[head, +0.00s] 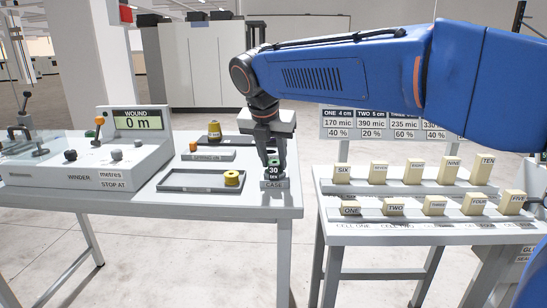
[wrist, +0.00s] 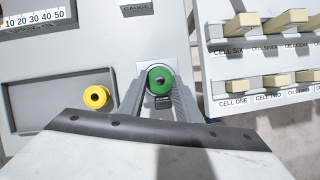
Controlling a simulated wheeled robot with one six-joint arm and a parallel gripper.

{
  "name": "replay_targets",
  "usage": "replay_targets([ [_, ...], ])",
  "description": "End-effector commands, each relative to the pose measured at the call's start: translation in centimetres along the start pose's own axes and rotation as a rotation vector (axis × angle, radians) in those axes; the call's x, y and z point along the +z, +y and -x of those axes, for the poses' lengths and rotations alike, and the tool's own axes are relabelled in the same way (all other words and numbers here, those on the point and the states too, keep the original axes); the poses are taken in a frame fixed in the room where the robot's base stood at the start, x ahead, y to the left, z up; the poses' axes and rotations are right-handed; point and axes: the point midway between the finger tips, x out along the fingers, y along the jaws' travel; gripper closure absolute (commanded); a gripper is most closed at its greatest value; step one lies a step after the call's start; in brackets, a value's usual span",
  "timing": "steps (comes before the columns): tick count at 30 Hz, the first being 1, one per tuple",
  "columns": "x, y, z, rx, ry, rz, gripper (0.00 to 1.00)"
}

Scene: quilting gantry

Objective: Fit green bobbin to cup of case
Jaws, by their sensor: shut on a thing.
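The green bobbin (wrist: 160,80) sits between the two fingers of my gripper (wrist: 159,92) in the wrist view, with its round face and dark centre hole toward the camera. In the head view a sliver of the green bobbin (head: 273,163) shows between the fingertips of my gripper (head: 275,160). My gripper points down and is shut on the bobbin, right over the case (head: 274,184) at the table's right front corner.
A yellow bobbin (head: 232,178) lies in the grey tray (head: 180,188) left of the case. A gold spool (head: 214,130) stands farther back. The winder (head: 85,160) is at the left. Beyond a gap, the right-hand table (head: 420,232) holds cream blocks in rows.

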Motion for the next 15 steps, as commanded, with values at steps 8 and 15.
replay_targets([
  [8,-0.26,-0.04,-0.55,-0.001,0.001,0.0,0.93],
  [15,-0.3,-0.03,-0.65,-0.002,0.001,0.0,0.48],
])
